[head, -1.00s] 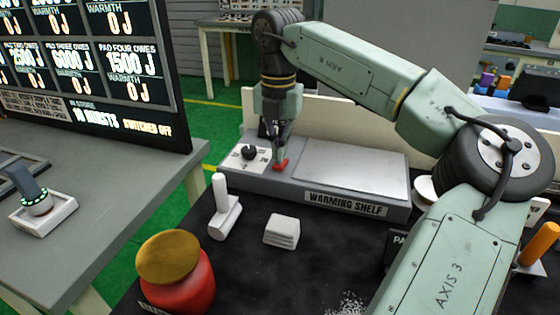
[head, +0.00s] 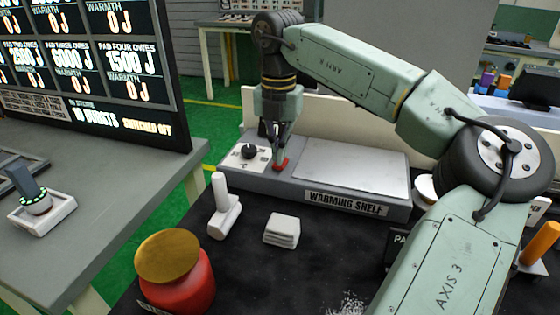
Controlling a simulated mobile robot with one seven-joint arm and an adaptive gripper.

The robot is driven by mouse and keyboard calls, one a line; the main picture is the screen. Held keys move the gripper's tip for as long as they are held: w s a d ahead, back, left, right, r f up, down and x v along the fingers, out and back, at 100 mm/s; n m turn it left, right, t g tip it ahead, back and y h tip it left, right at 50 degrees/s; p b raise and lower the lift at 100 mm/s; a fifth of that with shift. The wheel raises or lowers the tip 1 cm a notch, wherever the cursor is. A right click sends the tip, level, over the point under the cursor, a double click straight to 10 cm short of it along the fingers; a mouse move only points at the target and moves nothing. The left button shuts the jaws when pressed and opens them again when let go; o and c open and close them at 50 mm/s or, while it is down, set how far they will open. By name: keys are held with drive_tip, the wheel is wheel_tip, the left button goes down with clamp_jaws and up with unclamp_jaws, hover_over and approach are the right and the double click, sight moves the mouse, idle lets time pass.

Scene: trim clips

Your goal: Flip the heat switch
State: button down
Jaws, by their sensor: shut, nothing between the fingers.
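The warming shelf (head: 355,202) is a grey box with a pale flat plate on top and a label on its front. A small red switch (head: 281,164) sits just right of the knob. My gripper (head: 279,155) points down with its fingers shut and empty, right at the red switch. The fingertips seem to touch it and hide part of it. I cannot tell clearly which way the switch is tipped.
A display board (head: 90,70) at the left reads "switched off". A white handled tool (head: 223,205), a stack of white pads (head: 281,231) and a red jar with a gold lid (head: 178,270) stand on the dark table. A grey table is at the left.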

drive_tip(key=shift+f+b, duration=0.6)
drive_tip(key=shift+f, duration=0.3)
idle(0.4)
drive_tip(key=shift+r+p, duration=2.75)
drive_tip(key=shift+r, duration=0.8)
drive_tip(key=shift+f, duration=0.1)
